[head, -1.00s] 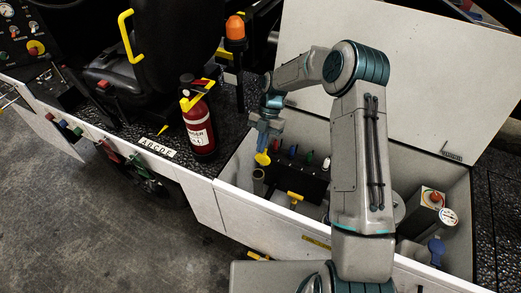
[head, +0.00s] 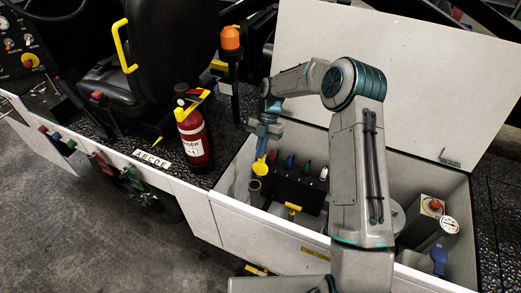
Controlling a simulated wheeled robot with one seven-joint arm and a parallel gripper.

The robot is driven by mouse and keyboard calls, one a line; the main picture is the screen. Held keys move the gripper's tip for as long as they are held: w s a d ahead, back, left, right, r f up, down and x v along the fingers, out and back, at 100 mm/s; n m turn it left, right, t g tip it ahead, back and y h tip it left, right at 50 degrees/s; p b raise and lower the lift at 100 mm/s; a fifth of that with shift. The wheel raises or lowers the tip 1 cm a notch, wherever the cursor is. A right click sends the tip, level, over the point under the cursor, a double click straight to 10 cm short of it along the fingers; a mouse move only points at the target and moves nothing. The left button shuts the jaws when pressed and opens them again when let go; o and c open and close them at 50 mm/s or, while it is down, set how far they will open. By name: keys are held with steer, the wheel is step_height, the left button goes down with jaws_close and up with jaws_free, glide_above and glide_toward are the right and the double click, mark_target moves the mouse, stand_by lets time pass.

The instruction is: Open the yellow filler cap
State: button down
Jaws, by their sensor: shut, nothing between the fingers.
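The yellow filler cap (head: 260,167) is a round yellow disc at the left end of the open compartment. It stands tilted up, its face toward me, over the grey filler neck (head: 255,187). My gripper (head: 262,148) points down from above, its blue-grey fingertips right at the cap's top edge. The gripper is shut with nothing in it. I cannot tell whether the fingertips touch the cap.
A black block with coloured knobs (head: 299,186) and a yellow T-handle (head: 292,208) sit right of the neck. The white compartment wall (head: 270,228) runs in front; the raised lid (head: 430,75) stands behind. A fire extinguisher (head: 194,138) stands to the left.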

steer(key=s+a+r+b+v, duration=0.1)
steer(key=b+v, duration=0.1)
steer(key=v, duration=0.7)
steer(key=s+d+r+m+t+h, duration=0.2)
steer(key=s+d+r+m, duration=0.1)
steer(key=s+r+m, duration=0.45)
steer(key=s+d+r+m+t, duration=0.1)
steer(key=s+d+m+t, duration=0.1)
steer(key=s+m, duration=0.5)
steer(key=s+d+r+m+t, duration=0.2)
steer(key=s+d+m, duration=0.2)
steer(key=s+m, duration=0.4)
steer(key=s+d+r+m+t, duration=0.1)
steer(key=s+d+m+t, duration=0.1)
steer(key=s+m, duration=0.6)
steer(key=shift+s+d+r, duration=0.2)
steer(key=shift+s+d, duration=0.7)
steer(key=shift+s, duration=0.05)
